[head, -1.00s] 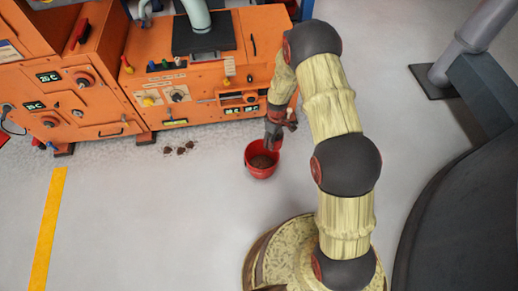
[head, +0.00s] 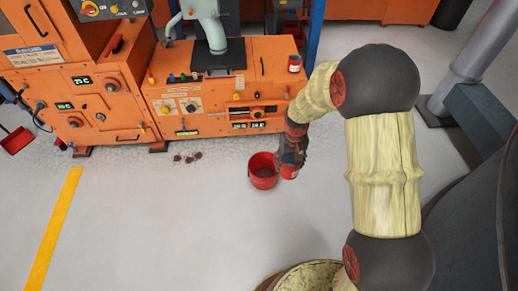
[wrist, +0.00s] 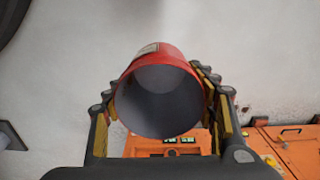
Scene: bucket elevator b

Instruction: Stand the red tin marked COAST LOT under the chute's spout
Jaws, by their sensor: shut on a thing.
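My gripper (head: 292,160) is shut on a red tin (head: 290,172), just right of a red bucket in the head view. In the wrist view the tin (wrist: 158,62) sits between the jaws, its open mouth facing the camera and its grey inside looking empty. A pale label shows on its upper side, too small to read, so I cannot confirm COAST LOT. Another red tin with a pale label (head: 294,63) stands on the orange machine's right end. I cannot make out the chute's spout for certain; a pale green pipe (head: 211,30) comes down onto the machine's dark top plate.
The red bucket (head: 263,180) with brown matter stands on the floor beside my gripper. The orange machine (head: 210,105) lies beyond. Small brown clumps (head: 187,158) lie before it. A grey pipe (head: 480,60) rises at right. The floor at front left is clear, with a yellow line (head: 55,225).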

